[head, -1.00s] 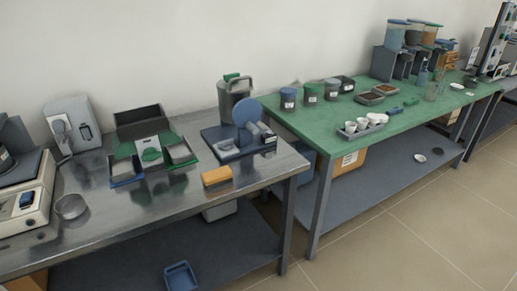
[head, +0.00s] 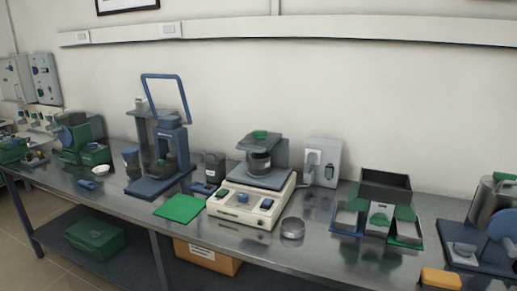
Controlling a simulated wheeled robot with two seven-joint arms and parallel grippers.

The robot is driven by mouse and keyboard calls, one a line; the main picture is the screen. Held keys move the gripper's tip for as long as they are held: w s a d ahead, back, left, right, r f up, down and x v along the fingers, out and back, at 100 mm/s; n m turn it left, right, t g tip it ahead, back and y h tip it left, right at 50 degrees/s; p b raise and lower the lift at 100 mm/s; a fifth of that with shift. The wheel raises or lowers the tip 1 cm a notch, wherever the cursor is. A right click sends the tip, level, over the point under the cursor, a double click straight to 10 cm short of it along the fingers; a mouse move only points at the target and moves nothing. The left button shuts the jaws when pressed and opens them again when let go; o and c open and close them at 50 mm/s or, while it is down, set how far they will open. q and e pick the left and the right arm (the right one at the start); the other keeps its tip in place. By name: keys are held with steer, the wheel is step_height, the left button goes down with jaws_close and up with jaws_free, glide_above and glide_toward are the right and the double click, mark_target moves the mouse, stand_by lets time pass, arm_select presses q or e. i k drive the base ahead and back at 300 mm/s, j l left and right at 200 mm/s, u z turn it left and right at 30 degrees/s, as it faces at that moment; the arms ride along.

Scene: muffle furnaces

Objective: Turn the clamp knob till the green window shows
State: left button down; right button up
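A cream machine (head: 243,208) stands near the middle of the steel bench. I cannot tell for sure which knob is the clamp knob, and I cannot make out a green window at this size. Neither of my grippers shows in the head view.
A blue press-like frame (head: 165,150) and a green mat (head: 180,208) are left of the machine. A round metal dish (head: 292,228) lies at its right front. Trays (head: 385,187) and an orange block (head: 441,279) are further right. The bench front (head: 340,262) has bare room.

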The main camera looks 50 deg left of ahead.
mark_target(261, 135)
steer(key=u, duration=1.65)
